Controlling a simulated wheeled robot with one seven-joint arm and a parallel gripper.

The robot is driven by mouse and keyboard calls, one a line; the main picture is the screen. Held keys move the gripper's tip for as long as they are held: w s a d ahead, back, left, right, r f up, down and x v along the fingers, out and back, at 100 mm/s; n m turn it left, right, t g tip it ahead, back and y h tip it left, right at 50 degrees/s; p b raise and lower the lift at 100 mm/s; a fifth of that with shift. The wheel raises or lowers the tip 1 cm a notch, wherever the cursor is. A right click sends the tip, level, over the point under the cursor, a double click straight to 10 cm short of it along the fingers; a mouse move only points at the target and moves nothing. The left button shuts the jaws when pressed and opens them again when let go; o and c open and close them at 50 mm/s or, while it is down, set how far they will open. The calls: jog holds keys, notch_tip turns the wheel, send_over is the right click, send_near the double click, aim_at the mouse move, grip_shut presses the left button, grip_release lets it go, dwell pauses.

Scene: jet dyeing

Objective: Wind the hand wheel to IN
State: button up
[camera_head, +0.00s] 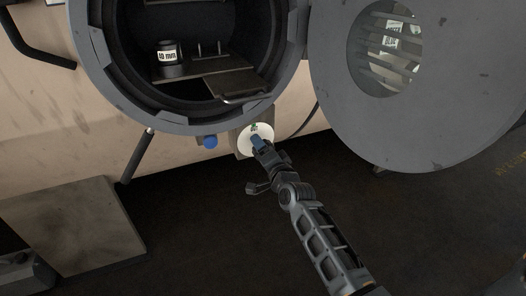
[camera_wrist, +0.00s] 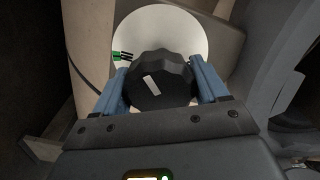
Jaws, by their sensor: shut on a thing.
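The hand wheel (camera_wrist: 160,82) is a black knob with a scalloped rim and a white mark on its face. It sits in front of a round white dial plate (camera_wrist: 172,24). The plate also shows below the open vessel mouth in the head view (camera_head: 265,131). A green mark with black lettering (camera_wrist: 122,56) is on the plate's left side in the wrist view; I cannot read it. My gripper (camera_head: 257,141) has its two blue fingers on either side of the knob, shut on it. In the head view my gripper hides the knob.
A blue knob (camera_head: 210,142) is just left of the dial. Above is the round vessel opening (camera_head: 110,82) with a "40 mm" cylinder (camera_head: 170,70) and a handled plate (camera_head: 228,84) inside. The open round door (camera_head: 440,110) stands at right. A grey box (camera_head: 75,225) stands lower left.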

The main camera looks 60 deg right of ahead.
jog(key=n, duration=0.2)
jog(key=n+b, duration=0.1)
jog(key=n, duration=0.1)
jog(key=n+b, duration=0.1)
jog(key=n, duration=0.1)
jog(key=shift+w+a+f+n, duration=0.1)
jog(key=shift+a+f+n, duration=0.05)
jog(key=shift+f+n, duration=0.15)
jog(key=n+b, duration=0.3)
jog(key=n, duration=0.2)
jog(key=shift+r+n, duration=0.1)
jog(key=shift+n, duration=0.2)
jog(key=o, duration=1)
jog(key=shift+r, duration=0.1)
jog(key=v, duration=0.7)
jog(key=shift+s+a, duration=0.15)
jog(key=shift+s, duration=0.25)
